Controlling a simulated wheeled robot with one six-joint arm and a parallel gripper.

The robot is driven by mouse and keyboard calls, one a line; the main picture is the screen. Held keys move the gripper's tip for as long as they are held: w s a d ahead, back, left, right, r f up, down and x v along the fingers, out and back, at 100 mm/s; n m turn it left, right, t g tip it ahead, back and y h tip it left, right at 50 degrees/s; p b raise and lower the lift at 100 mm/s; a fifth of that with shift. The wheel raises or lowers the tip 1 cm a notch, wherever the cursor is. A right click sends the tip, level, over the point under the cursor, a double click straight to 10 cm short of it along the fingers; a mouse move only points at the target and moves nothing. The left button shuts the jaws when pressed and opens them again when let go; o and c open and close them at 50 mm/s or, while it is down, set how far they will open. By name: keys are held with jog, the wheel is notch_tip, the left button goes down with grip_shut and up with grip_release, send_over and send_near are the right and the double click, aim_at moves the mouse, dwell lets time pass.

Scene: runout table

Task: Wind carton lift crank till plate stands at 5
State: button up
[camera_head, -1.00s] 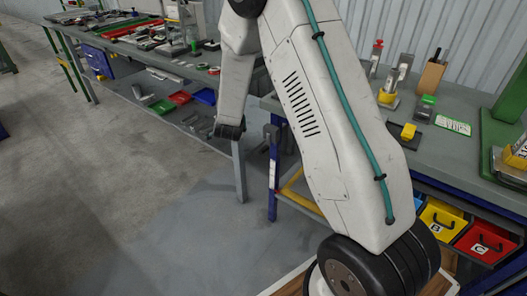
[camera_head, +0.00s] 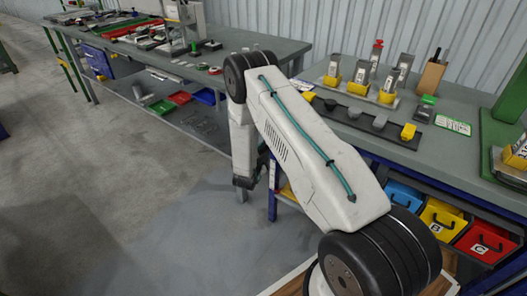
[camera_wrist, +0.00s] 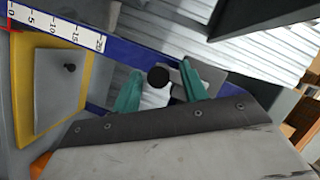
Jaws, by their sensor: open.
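In the wrist view, a black round knob (camera_wrist: 158,77) sits on a short grey crank arm (camera_wrist: 177,74). My gripper (camera_wrist: 160,70) is open, with its two teal fingers on either side of the knob; whether they touch it I cannot tell. A white scale (camera_wrist: 55,25) marked 0 to 20 runs along a blue rail at upper left. A red edge shows beside its 0 end. Below the scale is a yellow-edged grey panel (camera_wrist: 50,90) with a black bolt; I cannot tell if it is the lift plate. In the head view the crank and scale are hidden.
A bench (camera_head: 460,165) with yellow-based fixtures stands at right, with a blue bin (camera_head: 404,197), a yellow bin (camera_head: 440,218) and a red bin (camera_head: 487,243) under its edge. A cluttered bench (camera_head: 225,57) stands at the back. The floor (camera_head: 110,200) at left is clear.

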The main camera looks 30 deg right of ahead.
jog(key=shift+x, duration=1.1)
grip_shut()
